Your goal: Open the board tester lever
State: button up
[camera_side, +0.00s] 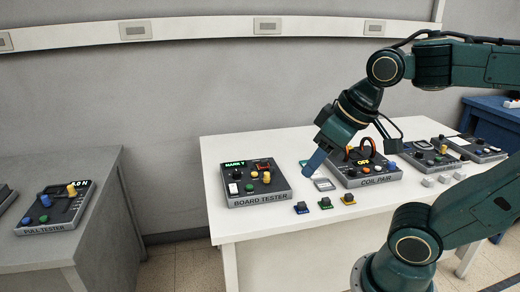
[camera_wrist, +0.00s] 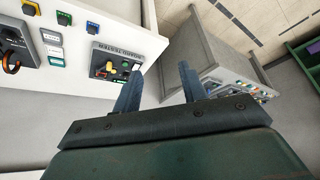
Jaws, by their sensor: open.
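The board tester (camera_side: 283,193) is a dark box at the left of the white table, with a lit green display reading MARK V. A yellow-tipped part (camera_side: 266,177), which looks like its lever, stands on the right half of its panel near a red part; I cannot tell its position. In the wrist view the board tester (camera_wrist: 96,73) is upside down, left of my left finger. My gripper (camera_side: 315,163) is to the right of the board tester, above the table and apart from it. Its two blue fingers (camera_wrist: 160,84) are spread with nothing between them.
The coil pair box (camera_side: 375,181) with orange coils stands close to my gripper on its right. Blue, green and yellow small blocks (camera_side: 325,203) lie along the front edge. More devices stand at the table's right. The pull tester (camera_side: 50,225) is on a separate grey table.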

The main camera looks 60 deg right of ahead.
jog(key=w+d+r+m+g, duration=0.2)
jog(key=w+d, duration=0.3)
jog(key=w, duration=0.5)
jog(key=m+g, duration=0.3)
jog(key=m, duration=0.1)
send_over(266, 173)
notch_tip(266, 173, down, 15)
jog(key=shift+s+d+f, duration=0.1)
notch_tip(266, 173, down, 14)
jog(key=shift+r, duration=0.15)
jog(key=shift+n, duration=0.3)
grip_shut()
